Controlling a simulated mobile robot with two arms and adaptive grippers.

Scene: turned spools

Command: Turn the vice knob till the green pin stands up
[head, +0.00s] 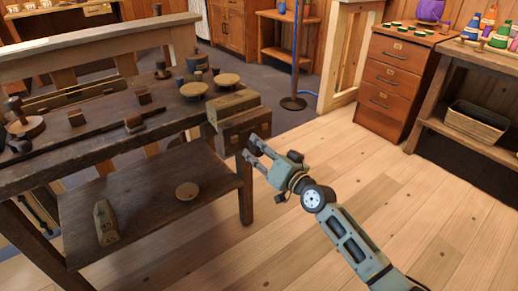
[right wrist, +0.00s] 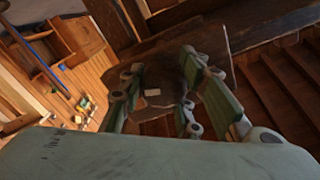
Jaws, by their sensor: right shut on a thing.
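The wooden vice (head: 238,128) is at the right end of the dark workbench, its front block facing my right arm. My right gripper (head: 252,150) is at the front of this block, shut on the vice knob, which its fingers mostly hide. In the right wrist view my right gripper (right wrist: 160,72) has its fingers apart around dark wood, with the vice's dark face behind and a small pale label on it. I cannot make out the green pin in either view. My left gripper is not in view.
The workbench (head: 100,135) carries several wooden pieces and round discs. Its lower shelf (head: 150,215) holds a wooden block (head: 105,222) and a disc (head: 187,191). A drawer cabinet (head: 395,80) and a side table with a basket (head: 476,122) stand right. The plank floor between is clear.

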